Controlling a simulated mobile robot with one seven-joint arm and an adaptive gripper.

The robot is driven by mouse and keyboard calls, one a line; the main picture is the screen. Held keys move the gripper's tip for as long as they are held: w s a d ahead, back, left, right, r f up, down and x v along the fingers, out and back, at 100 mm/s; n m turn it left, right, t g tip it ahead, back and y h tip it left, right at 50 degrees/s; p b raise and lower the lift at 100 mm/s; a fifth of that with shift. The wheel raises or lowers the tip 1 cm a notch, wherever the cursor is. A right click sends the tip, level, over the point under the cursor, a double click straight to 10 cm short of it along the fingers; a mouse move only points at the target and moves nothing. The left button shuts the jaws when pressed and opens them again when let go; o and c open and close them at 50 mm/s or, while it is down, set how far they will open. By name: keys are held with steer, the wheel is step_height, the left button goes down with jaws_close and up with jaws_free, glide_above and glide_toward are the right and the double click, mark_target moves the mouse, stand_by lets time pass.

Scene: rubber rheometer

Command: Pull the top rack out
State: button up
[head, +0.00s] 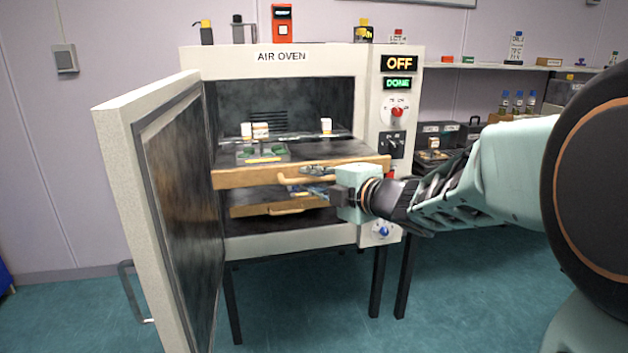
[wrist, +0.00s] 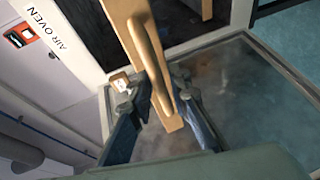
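The top rack's wooden front (head: 240,177) stands forward of the air oven's opening and overlaps the right panel's edge, so the rack is partly out. Its bar handle (head: 289,181) is on the front face; it also shows in the wrist view (wrist: 157,65). My gripper (head: 309,181) is at the right part of this handle. In the wrist view the fingers of my gripper (wrist: 152,84) are spread apart, one on each side of the wooden front and handle. A clear grip on the handle does not show. The gripper partly hides the handle's right end.
The oven door (head: 150,200) is swung open on the left. The lower rack (head: 275,208) sits below, inside the oven. White-lidded jars (head: 326,126) and a tray of small items (head: 262,154) are on the top rack. Floor (head: 300,310) in front is clear.

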steer(key=v, duration=0.7)
steer(key=shift+s, duration=0.25)
steer(key=shift+d, duration=0.1)
